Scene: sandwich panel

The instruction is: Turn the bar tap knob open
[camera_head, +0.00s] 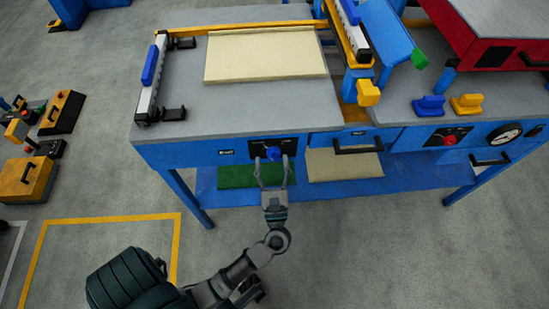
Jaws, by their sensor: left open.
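A blue knob (273,153) sits on a black control plate (288,146) on the front face of the blue workbench (185,153). I take it as the bar tap knob; its label is too small to read. My left gripper (271,163) is in front of this plate, pointing up the picture. Its two fingers are open, one on each side of the knob. I cannot tell whether they touch it. My right gripper is not in view.
A black drawer handle (358,150) juts out right of the knob. A red knob (449,140) and a gauge (504,134) are farther right. A cream panel (266,55) lies on the bench top. Clear floor lies in front of the bench.

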